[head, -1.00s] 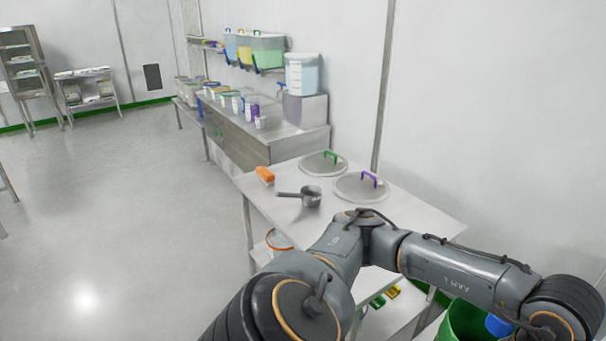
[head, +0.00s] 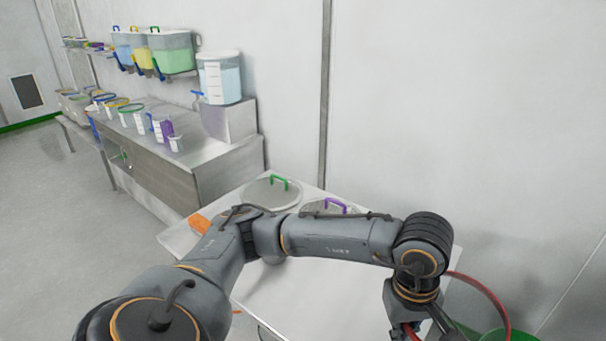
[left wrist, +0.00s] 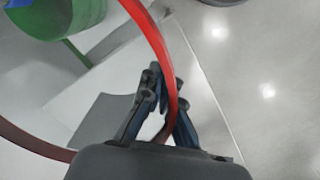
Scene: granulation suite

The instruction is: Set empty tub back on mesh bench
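My left gripper (head: 425,325) is at the lower right of the head view, partly cut off by the bottom edge. In the left wrist view its fingers (left wrist: 163,95) are closed around a red rim (left wrist: 156,35). The rim is a wide hoop of a tub whose body looks clear, and no contents show inside it. The rim also shows in the head view as a red arc (head: 498,300) right of the gripper. A pale steel bench (head: 300,300) lies below my left arm; I cannot tell whether it is the mesh bench. My right gripper is not in view.
A green bin (head: 492,336) stands at the lower right, also in the left wrist view (left wrist: 60,15). Lids with green (head: 279,183) and purple (head: 335,204) handles lie at the bench's back. An orange item (head: 200,223) is at its left. Containers line the far counter (head: 160,172).

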